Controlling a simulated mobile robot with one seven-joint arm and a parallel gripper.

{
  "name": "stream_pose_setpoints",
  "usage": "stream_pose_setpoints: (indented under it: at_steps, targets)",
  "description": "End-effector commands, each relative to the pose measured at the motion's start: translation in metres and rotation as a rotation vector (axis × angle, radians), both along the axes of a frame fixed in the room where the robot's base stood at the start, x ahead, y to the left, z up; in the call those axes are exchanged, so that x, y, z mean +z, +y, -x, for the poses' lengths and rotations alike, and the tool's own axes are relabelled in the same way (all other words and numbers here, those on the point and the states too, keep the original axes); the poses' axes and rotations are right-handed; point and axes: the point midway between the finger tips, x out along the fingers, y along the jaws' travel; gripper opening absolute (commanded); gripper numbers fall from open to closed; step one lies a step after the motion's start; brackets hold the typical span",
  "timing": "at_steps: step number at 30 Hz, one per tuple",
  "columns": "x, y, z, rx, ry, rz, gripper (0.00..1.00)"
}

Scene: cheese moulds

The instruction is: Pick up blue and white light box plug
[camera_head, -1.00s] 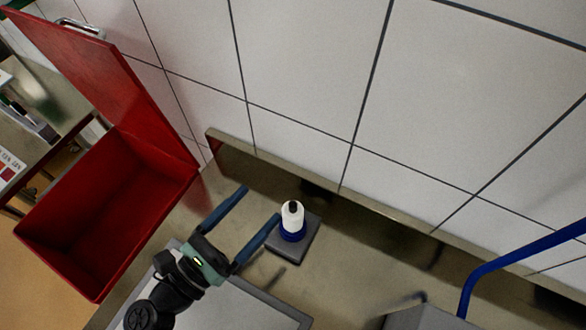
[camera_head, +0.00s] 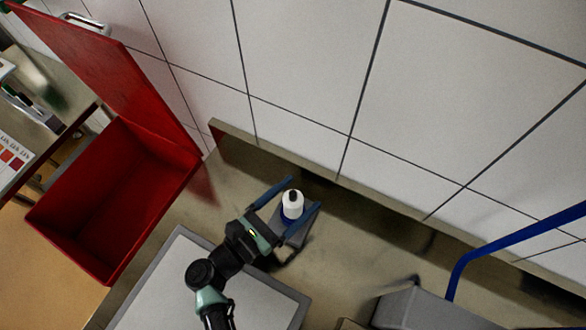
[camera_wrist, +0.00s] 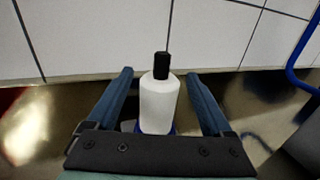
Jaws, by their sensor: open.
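The light box plug is a white upright cylinder with a black tip and a blue base. In the head view the plug (camera_head: 292,203) stands on a small grey block (camera_head: 297,236) on the counter near the wall. In the wrist view the plug (camera_wrist: 158,103) stands between the two blue fingers, its lower part partly hidden by the gripper's dark body. My gripper (camera_head: 305,192) is open, with one finger on each side of the plug. In the wrist view a gap shows between the plug and each finger.
An open red box (camera_head: 110,205) with its lid raised is at the left. A grey-rimmed tray (camera_head: 267,287) lies under my arm. A grey box (camera_head: 425,308) and a blue curved tube (camera_head: 470,258) are at the right. The tiled wall (camera_head: 300,70) rises close behind the plug.

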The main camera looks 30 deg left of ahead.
Motion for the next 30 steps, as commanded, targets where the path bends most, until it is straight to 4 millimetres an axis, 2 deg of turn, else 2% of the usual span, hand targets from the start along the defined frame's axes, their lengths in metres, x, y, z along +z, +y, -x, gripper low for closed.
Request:
stream_pose_setpoints:
  at_steps: [5, 13, 14, 27, 30]
  targets:
    - [0.002, -0.006, -0.02, 0.0, 0.0, -0.001, 0.85]
    - [0.0, -0.008, -0.023, 0.001, 0.0, 0.0, 0.85]
    - [0.0, -0.008, -0.023, 0.001, 0.0, 0.0, 0.81]
    - [0.0, -0.008, -0.023, 0.001, 0.0, 0.0, 0.02]
    - [0.0, -0.008, -0.023, 0.001, 0.0, 0.0, 0.0]
